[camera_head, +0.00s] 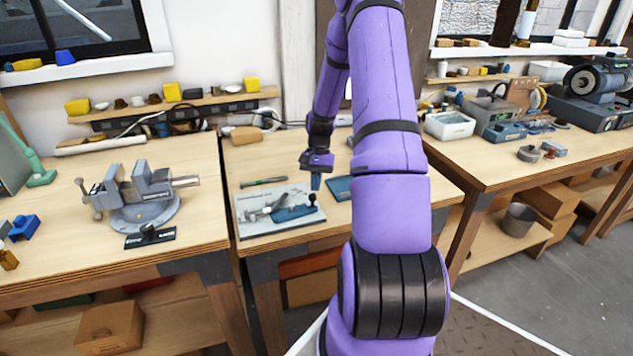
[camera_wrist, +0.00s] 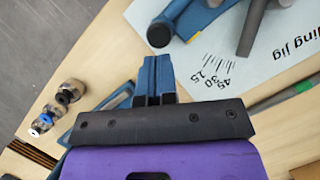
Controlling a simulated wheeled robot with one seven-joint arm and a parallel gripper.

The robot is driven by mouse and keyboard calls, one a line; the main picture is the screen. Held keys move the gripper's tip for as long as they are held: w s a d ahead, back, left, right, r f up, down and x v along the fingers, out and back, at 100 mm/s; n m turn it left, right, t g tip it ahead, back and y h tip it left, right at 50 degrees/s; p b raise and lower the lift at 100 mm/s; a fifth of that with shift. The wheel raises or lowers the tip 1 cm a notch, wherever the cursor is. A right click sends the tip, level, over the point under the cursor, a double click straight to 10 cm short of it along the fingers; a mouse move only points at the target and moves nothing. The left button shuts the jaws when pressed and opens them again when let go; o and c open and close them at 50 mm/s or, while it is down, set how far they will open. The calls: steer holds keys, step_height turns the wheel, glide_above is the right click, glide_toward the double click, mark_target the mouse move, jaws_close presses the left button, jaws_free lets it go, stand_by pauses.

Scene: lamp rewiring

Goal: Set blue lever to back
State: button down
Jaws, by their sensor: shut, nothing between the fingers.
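The bending jig is a pale board (camera_head: 250,228) on the middle bench. It also shows in the wrist view (camera_wrist: 245,70), with printed angle marks. The blue lever (camera_head: 292,213) lies along its front right part and has a dark upright knob at its right end. In the wrist view the blue lever (camera_wrist: 205,18) is at the top, cut off by the frame edge, with its dark handle beside it. My gripper (camera_head: 316,183) is above the bench just behind the knob. In the wrist view my gripper's blue fingers (camera_wrist: 157,62) are together and empty, close to the handle; I cannot tell whether they touch.
A blue tray (camera_head: 340,188) lies right of my gripper. A green-handled tool (camera_head: 263,182) lies behind the jig. A grey vise (camera_head: 145,195) stands on the left bench. Several small round items (camera_wrist: 55,105) show at left in the wrist view.

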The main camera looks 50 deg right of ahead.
steer(key=shift+s+a+m, duration=0.6)
steer(key=shift+s+a, duration=0.1)
steer(key=shift+a, duration=0.05)
steer(key=shift+d, duration=0.15)
